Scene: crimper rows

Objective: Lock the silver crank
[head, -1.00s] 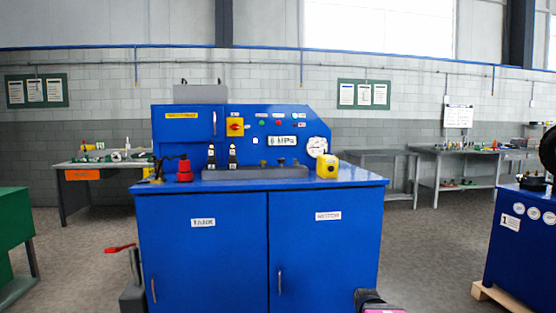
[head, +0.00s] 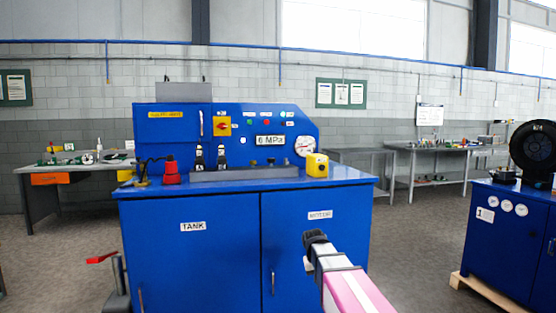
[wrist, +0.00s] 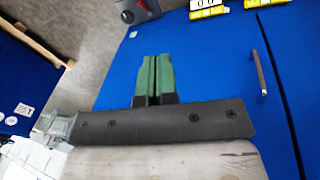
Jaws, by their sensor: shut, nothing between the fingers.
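No silver crank can be told apart for sure. A slim silver upright bar (head: 201,123) is on the upper left panel of the blue machine (head: 190,245), but I cannot tell what it is. My gripper (head: 310,237) is in front of the machine's right door in the head view, at the end of my pink and white arm. In the wrist view its green fingers (wrist: 157,60) are together and empty, with the blue door surface behind them. A metal door handle (wrist: 258,75) is apart from the fingers, to their right.
Two black levers (head: 210,155), a red knob (head: 171,171), a yellow box (head: 317,165) and a gauge (head: 305,146) are on the machine. A red-handled device (head: 103,258) stands at its left. Another blue cabinet (head: 500,237) on a pallet is at the right. Open floor lies between.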

